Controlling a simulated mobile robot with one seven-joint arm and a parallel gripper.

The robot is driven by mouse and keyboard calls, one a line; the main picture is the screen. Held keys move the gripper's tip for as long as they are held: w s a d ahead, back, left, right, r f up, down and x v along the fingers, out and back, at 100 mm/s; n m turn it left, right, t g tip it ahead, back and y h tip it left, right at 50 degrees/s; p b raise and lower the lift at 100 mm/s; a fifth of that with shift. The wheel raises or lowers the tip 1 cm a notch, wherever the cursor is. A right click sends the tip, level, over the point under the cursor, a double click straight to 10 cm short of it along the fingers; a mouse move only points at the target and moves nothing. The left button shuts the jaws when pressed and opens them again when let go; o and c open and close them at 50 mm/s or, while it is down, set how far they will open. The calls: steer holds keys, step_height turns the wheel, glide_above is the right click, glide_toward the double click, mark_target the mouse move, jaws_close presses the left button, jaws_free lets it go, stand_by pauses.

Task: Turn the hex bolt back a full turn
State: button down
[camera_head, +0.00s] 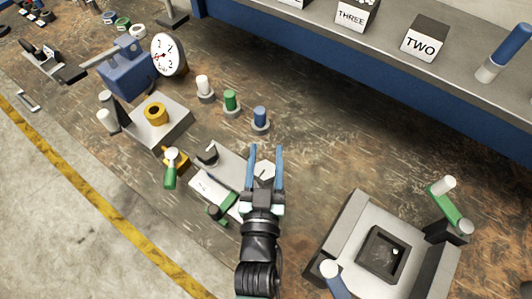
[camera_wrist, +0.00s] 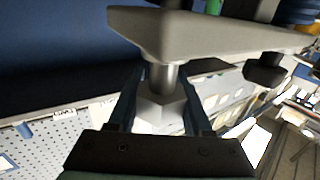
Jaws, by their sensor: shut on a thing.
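The hex bolt (camera_head: 265,171) is a pale grey six-sided head between my gripper's blue fingers in the head view. A thin dark line marks its face. In the wrist view the bolt head (camera_wrist: 158,113) sits on a grey round shank, just off a grey plate (camera_wrist: 200,37). My gripper (camera_head: 266,153) is shut on the bolt head, with one finger on each side; the fingers also show in the wrist view (camera_wrist: 160,100). The far ends of the fingers are partly hidden in the wrist view.
A pale plate (camera_head: 206,190) with green-handled parts lies left of my gripper. A grey fixture with a square recess (camera_head: 357,240) stands at the right. Green (camera_head: 231,100) and blue (camera_head: 260,117) pegs stand beyond. A dial (camera_head: 168,55) is at upper left.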

steer(key=shift+c, duration=1.6)
jaws_free()
steer(key=s+a+b, duration=0.1)
steer(key=s+b, duration=0.1)
steer(key=s, duration=1.1)
steer(key=w+d+r+t, duration=0.2)
steer(key=w+r, duration=0.5)
steer(key=r, duration=0.5)
steer(key=w+d+r+t, duration=0.2)
steer(key=w+r, duration=0.5)
steer(key=r, duration=0.5)
steer(key=s+a+r+t, duration=0.2)
steer(key=r, duration=1.2)
steer(key=s+a+r+n+t+y, duration=0.1)
steer(key=s+r+t, duration=0.2)
steer(key=r, duration=1.1)
steer(key=shift+s+a+r+y, duration=0.3)
steer(key=shift+a, duration=0.05)
